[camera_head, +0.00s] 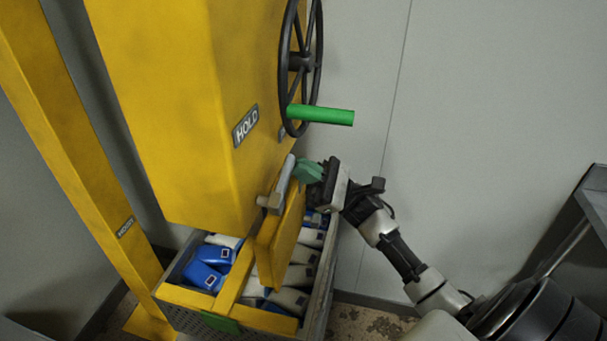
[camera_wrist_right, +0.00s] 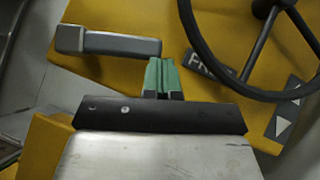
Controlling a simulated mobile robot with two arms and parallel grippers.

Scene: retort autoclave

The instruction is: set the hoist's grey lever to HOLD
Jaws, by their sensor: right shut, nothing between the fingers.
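My left gripper is not in view.
A black handwheel (camera_head: 300,62) with a green handle (camera_head: 325,114) is above my right gripper. A crate (camera_head: 190,297) with blue and white packs stands below the housing. A yellow post (camera_head: 75,150) stands at the left. The wall side at the right is open.

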